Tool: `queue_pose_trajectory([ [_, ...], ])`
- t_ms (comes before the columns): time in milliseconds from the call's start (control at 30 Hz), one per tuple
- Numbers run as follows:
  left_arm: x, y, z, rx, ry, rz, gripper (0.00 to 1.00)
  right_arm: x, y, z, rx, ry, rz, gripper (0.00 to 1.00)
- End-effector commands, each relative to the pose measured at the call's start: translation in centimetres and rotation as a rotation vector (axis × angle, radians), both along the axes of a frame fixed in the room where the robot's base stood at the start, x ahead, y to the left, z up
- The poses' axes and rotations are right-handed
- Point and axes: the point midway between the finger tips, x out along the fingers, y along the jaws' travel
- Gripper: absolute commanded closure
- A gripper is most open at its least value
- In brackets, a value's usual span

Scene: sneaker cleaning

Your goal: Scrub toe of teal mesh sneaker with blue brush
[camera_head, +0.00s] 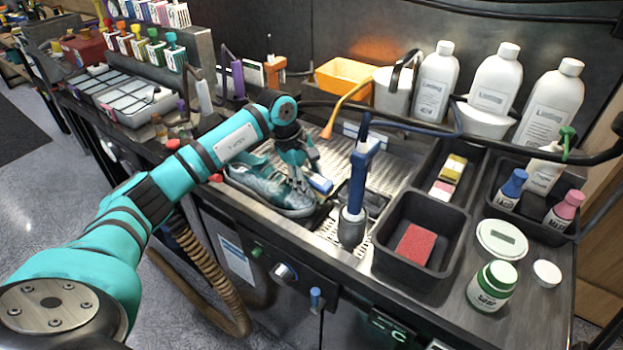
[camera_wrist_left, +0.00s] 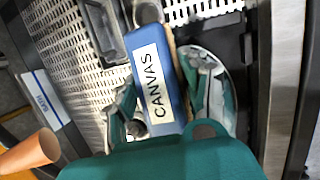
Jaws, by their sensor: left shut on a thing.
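The teal mesh sneaker (camera_head: 262,188) lies on the perforated metal tray, its toe end pointing right in the head view. My left gripper (camera_head: 303,178) is above the toe end and partly hides it. It is shut on the blue brush (camera_head: 320,184), whose blue block sticks out to the right of the fingers. In the left wrist view the blue brush (camera_wrist_left: 160,85) shows a white CANVAS label between the fingers. I cannot tell whether its bristles touch the toe. My right gripper is not in view.
A blue-handled upright tool (camera_head: 358,180) stands close to the right of the brush. A black bin (camera_head: 448,222) with a red sponge (camera_head: 416,245) is further right. An orange-tipped curved nozzle (camera_head: 328,130) hangs behind the gripper. White bottles (camera_head: 436,85) stand at the back.

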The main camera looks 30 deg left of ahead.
Motion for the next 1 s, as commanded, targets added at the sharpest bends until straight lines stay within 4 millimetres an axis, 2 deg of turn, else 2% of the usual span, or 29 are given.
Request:
queue_pose_trajectory([
  [233, -2.6, 0.4, -0.3, 0.006, 0.012, 0.0, 0.84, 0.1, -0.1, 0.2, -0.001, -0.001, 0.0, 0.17],
  [567, -3.9, 0.5, -0.3, 0.005, 0.012, 0.002, 0.84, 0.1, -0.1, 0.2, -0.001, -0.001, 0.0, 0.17],
  [1000, -7.2, 0.6, 0.0, 0.003, 0.007, 0.001, 0.84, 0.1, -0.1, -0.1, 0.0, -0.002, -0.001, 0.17],
])
